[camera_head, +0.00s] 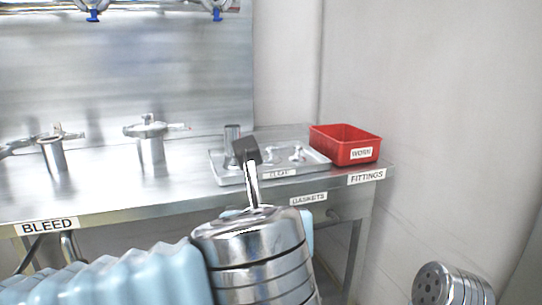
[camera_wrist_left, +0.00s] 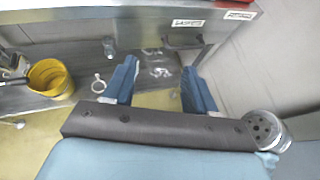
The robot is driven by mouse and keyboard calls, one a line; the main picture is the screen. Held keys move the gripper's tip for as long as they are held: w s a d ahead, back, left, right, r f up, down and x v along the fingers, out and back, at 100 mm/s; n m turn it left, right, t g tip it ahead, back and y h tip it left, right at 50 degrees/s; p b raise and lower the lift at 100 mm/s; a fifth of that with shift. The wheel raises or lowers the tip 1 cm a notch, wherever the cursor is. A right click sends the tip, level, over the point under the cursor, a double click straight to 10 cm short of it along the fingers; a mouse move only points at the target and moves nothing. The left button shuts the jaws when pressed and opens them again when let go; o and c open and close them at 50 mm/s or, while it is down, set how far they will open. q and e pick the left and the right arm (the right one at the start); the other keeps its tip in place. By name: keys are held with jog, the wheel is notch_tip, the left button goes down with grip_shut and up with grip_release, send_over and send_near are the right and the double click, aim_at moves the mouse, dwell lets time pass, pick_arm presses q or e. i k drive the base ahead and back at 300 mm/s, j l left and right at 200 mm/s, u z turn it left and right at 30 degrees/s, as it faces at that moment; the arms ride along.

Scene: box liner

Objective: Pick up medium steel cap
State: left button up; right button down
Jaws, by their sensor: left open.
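A steel tray (camera_head: 222,180) labelled CLEAN stands on the steel bench (camera_head: 110,198). A tall steel cylinder (camera_head: 232,137) stands at its left, and small steel fittings (camera_head: 297,154) lie to the right. I cannot tell which piece is the medium steel cap; part of the tray is hidden by a dark block on my arm. My left gripper (camera_wrist_left: 160,92) is open and empty, its two blue fingers spread in the wrist view. It is in front of and below the bench edge, apart from the tray. My right gripper is not seen.
A red bin (camera_head: 333,151) labelled WORN stands behind FITTINGS. Steel vessels (camera_head: 151,147) stand on the bench's left. Below are a yellow bucket (camera_wrist_left: 50,78) and a pale ring (camera_wrist_left: 98,84). A wall closes the right side. A perforated steel cylinder (camera_head: 450,287) is at lower right.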

aim_at(270, 159)
jog(key=i, duration=0.9)
